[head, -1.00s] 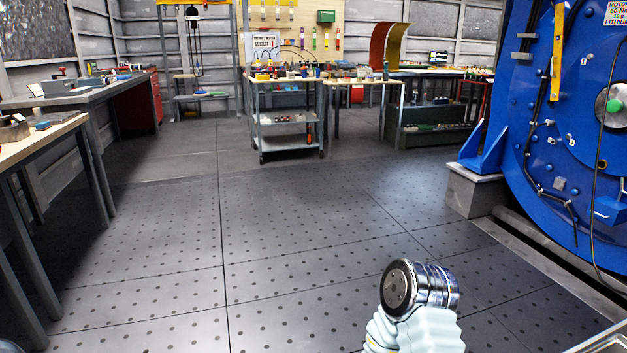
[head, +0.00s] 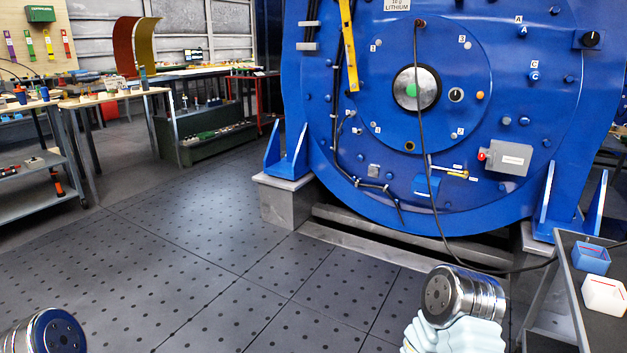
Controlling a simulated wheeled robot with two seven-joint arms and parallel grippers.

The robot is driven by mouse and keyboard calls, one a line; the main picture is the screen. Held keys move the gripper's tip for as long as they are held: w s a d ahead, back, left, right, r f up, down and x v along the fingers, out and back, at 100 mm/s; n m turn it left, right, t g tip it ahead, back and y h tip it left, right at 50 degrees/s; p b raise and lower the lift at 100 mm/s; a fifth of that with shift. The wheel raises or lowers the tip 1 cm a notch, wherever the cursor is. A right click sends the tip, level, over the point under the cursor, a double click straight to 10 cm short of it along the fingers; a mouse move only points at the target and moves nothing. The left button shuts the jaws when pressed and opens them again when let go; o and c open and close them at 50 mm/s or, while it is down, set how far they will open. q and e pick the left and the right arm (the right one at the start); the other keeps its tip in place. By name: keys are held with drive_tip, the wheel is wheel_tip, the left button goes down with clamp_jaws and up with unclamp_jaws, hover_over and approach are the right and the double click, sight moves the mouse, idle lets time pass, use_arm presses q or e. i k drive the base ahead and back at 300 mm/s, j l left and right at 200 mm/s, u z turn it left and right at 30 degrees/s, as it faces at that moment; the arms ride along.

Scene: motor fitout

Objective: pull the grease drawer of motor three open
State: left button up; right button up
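A large blue round motor (head: 330,120) fills the upper right of the head view. A grey box with a red knob (head: 509,157) sits to the right. I cannot tell which part, if any, is the grease drawer. Parts of my two arms show at the bottom edge, well short of the motor. Neither gripper is in view.
A dark cart (head: 567,290) with a blue bin (head: 591,258) and a white bin (head: 604,294) stands at the right. A black cable (head: 421,110) hangs down the motor to the floor. Benches stand at the left and back. The dotted floor (head: 230,260) before the motor is clear.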

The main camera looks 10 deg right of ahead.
sight(418, 190)
drive_tip(key=i+j+z, duration=0.1)
drive_tip(key=i+z, duration=0.35)
drive_tip(key=i+j+z, duration=0.2)
drive_tip(key=z, duration=0.25)
drive_tip(key=i+j+z, duration=0.45)
drive_tip(key=l, duration=0.1)
